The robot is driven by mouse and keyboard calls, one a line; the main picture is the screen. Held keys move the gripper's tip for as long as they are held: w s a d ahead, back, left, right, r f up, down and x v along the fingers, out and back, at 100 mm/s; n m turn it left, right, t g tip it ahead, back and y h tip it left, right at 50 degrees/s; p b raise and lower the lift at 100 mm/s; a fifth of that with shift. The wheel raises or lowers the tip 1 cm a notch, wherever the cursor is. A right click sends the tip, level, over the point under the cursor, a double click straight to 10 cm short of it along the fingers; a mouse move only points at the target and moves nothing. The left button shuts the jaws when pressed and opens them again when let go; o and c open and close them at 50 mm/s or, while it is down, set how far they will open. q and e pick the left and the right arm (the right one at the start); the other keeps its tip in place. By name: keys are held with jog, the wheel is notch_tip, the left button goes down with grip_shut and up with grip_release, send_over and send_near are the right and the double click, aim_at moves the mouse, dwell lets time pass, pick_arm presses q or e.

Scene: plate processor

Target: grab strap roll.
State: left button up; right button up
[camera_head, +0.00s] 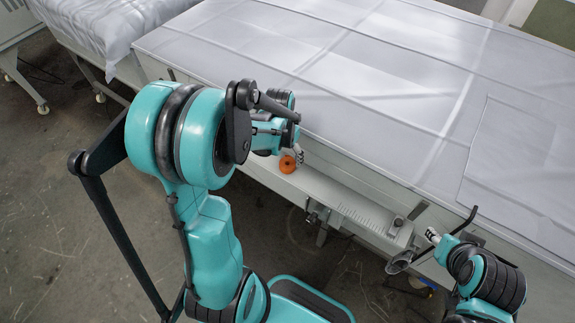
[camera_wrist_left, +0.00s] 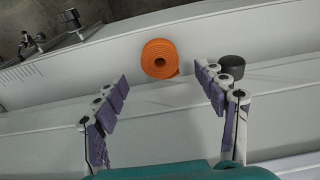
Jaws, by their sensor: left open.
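The strap roll (camera_head: 287,164) is an orange coil on the narrow ledge along the front of the machine. In the left wrist view the orange strap roll (camera_wrist_left: 160,59) shows its spiral face, beyond and between the fingertips. My left gripper (camera_head: 298,154) is close to the roll in the head view. In the left wrist view my left gripper (camera_wrist_left: 160,82) is open, with its two fingers spread wide and nothing between them. My right gripper (camera_head: 433,237) is at the lower right, away from the roll; its finger state is too small to make out.
A black round knob-like object (camera_wrist_left: 231,68) sits right of the roll, by the right finger. The large white-covered table (camera_head: 400,90) fills the area behind the ledge (camera_head: 340,196). Metal fittings (camera_wrist_left: 70,22) stand farther along the ledge. The floor (camera_head: 60,220) in front is mostly open.

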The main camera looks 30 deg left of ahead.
aim_at(287, 163)
pick_arm(q)
jog(key=f, duration=0.1)
jog(key=f+b, duration=0.1)
jog(key=f, duration=0.3)
jog(key=shift+w+b, duration=0.25)
jog(key=shift+b, duration=0.05)
jog(key=c, duration=1.3)
jog(key=shift+o, duration=0.2)
jog(key=shift+r, duration=0.1)
